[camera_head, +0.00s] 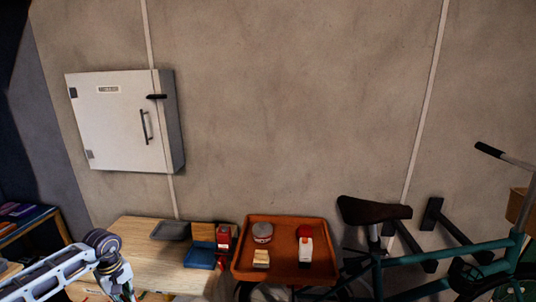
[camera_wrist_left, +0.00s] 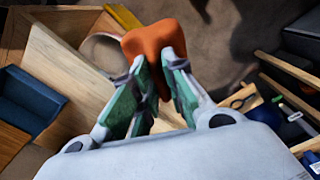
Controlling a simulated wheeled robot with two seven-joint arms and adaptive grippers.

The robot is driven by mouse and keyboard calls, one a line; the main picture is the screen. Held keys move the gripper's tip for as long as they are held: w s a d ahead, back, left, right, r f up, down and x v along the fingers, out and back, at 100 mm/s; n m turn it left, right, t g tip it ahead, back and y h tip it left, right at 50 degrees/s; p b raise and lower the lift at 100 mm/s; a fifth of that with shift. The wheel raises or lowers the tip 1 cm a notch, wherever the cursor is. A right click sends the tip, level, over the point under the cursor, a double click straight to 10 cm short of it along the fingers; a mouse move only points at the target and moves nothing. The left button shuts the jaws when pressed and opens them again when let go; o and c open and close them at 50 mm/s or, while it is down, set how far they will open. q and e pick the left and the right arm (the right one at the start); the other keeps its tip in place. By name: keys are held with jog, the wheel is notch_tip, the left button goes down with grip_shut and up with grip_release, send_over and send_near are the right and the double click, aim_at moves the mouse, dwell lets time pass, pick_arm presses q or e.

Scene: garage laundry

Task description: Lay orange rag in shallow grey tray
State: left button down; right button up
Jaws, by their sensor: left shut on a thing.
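The shallow grey tray (camera_head: 170,231) lies on the wooden bench at the back, left of a blue bin, and looks empty. My left gripper (camera_wrist_left: 157,66) is shut on the orange rag (camera_wrist_left: 153,36), which bunches up beyond its green-padded fingertips in the left wrist view. In the head view my left gripper (camera_head: 128,291) is at the bottom left edge, in front of and left of the tray; its fingertips and the rag are hard to make out there. I cannot make out the grey tray in the left wrist view. My right gripper is not in view.
The blue bin (camera_head: 200,258) and a wooden box (camera_head: 203,232) stand right of the grey tray, beside a red container (camera_head: 223,238). An orange tray (camera_head: 286,275) holds a tin, a bottle and a small block. A bicycle (camera_head: 450,254) stands at the right.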

pick_arm(q)
jog(key=d+m, duration=0.3)
jog(key=m, duration=0.1)
jog(key=shift+s+f, duration=0.25)
jog(key=shift+f, duration=0.05)
jog(key=s+d+m, duration=0.1)
jog(key=d+m, duration=0.6)
jog(key=d, duration=1.5)
jog(key=shift+s+r+m, duration=0.25)
jog(key=shift+r+m, duration=0.05)
jog(key=shift+m, duration=0.1)
jog(key=shift+d, duration=0.1)
